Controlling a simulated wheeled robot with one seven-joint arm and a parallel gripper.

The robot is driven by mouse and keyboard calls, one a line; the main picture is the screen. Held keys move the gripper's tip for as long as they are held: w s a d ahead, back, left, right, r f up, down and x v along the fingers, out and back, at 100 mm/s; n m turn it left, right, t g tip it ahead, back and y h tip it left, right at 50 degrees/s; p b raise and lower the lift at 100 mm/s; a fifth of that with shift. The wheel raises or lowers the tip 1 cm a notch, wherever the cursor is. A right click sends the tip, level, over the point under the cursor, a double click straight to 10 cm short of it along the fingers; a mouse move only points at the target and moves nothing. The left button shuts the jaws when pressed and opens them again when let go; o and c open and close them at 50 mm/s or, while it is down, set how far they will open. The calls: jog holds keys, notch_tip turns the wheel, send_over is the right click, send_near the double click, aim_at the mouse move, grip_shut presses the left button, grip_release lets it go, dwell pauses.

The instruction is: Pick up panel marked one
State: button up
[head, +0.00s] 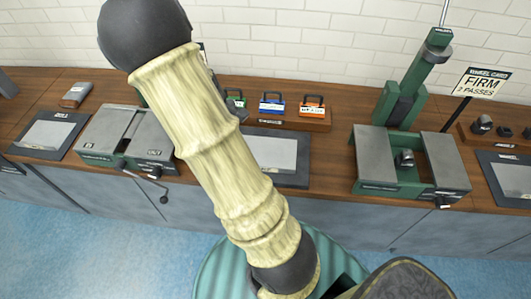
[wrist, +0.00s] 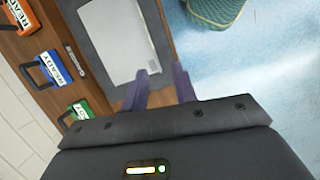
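A flat pale-grey panel (head: 272,153) lies on a dark mat (head: 290,180) in the middle of the bench, partly hidden by my arm. The same panel shows in the wrist view (wrist: 115,40), beyond my fingers. Other pale panels lie on dark mats at the left (head: 44,133) and right edge (head: 515,177). I cannot read a number on any of them. My gripper (wrist: 164,82) has its two fingers apart with nothing between them, near the end edge of the middle mat. It cannot be made out in the head view.
Green, blue (head: 271,105) and orange (head: 311,106) labelled blocks with handles stand on a wooden strip behind the middle mat. A green-grey vise (head: 125,138) with a crank is at left. A green press (head: 410,165) and a sign (head: 482,84) are at right. Blue floor lies in front.

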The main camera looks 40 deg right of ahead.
jog(key=d, duration=0.1)
jog(key=d+n+g, duration=0.1)
jog(key=d, duration=0.1)
jog(key=shift+w+d+r+n+h, duration=0.2)
jog(key=shift+n+h, duration=0.1)
jog(key=shift+h, duration=0.1)
jog(key=p+x, duration=0.1)
jog(key=x, duration=1)
jog(key=shift+s+f, duration=0.1)
jog(key=shift+f, duration=0.5)
jog(key=shift+w+a+p+x, duration=0.15)
jog(key=shift+p+x, duration=0.35)
jog(key=shift+x, duration=0.85)
jog(key=shift+w+a+p+x, duration=0.1)
jog(key=shift+p+x, duration=0.35)
jog(key=shift+x, duration=0.9)
jog(key=shift+f, duration=0.1)
